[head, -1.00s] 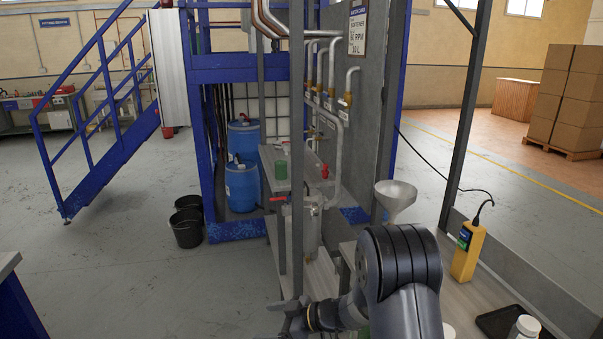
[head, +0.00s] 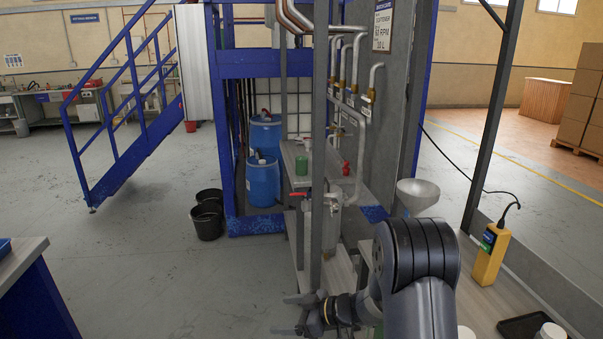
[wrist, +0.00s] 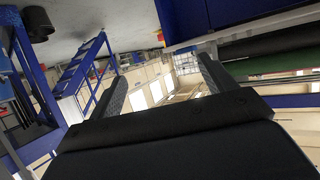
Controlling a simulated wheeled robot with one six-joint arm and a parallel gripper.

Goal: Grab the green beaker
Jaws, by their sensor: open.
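The green beaker (head: 301,164) is small in the head view and stands on the grey shelf (head: 292,148) beside the pipework, behind a grey upright post (head: 320,130). My gripper (head: 286,314) is at the bottom of the head view, lower in the picture and nearer to me than the beaker, and well apart from it. The two fingers also show in the wrist view (wrist: 160,68), spread wide with nothing between them. The beaker cannot be made out in the wrist view.
Pipes and a red-handled valve (head: 346,167) are right of the beaker. Blue drums (head: 263,185) stand behind the shelf, and black buckets (head: 208,220) on the floor to its left. A funnel (head: 417,192) and yellow device (head: 491,255) are at the right. Open floor lies left.

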